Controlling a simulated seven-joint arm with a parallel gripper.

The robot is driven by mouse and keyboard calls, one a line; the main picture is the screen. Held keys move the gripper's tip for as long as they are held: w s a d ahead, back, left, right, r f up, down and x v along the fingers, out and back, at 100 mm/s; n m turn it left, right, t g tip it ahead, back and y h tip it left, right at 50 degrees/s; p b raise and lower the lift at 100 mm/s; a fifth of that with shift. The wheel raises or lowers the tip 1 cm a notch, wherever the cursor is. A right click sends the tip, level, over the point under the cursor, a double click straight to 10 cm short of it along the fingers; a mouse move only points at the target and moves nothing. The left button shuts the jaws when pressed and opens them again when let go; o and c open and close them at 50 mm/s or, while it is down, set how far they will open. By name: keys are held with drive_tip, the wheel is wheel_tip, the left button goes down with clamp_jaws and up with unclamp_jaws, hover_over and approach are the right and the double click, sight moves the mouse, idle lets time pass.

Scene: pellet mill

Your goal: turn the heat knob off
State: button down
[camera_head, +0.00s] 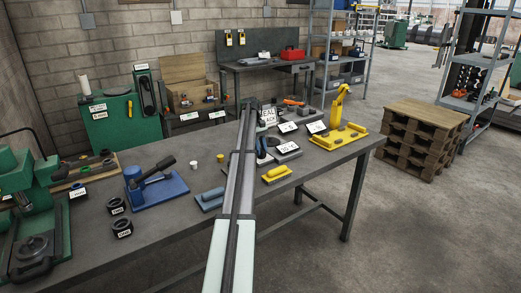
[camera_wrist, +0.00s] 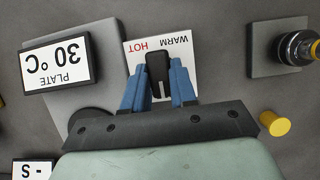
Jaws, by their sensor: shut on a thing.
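The heat knob (camera_wrist: 158,70) is black and stands on a white dial card (camera_wrist: 186,47) marked HOT and WARM, which reads upside down in the wrist view. A white pointer line on the knob faces the bottom of the picture, towards my palm. My gripper (camera_wrist: 158,84) has its two blue fingers shut on the knob, one on each side. Any marks on the lower part of the card are hidden behind the fingers. A sign (camera_wrist: 57,62) beside the dial reads PLATE 30 °C. In the head view my arm reaches over the bench and hides the knob.
A yellow press (camera_head: 340,130) stands to the right, and a blue lever press (camera_head: 157,188) to the left. A yellow peg (camera_wrist: 273,123) is close beside my gripper.

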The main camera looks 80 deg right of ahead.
drive_tip(key=shift+f, duration=0.15)
drive_tip(key=c, duration=0.9)
unclamp_jaws()
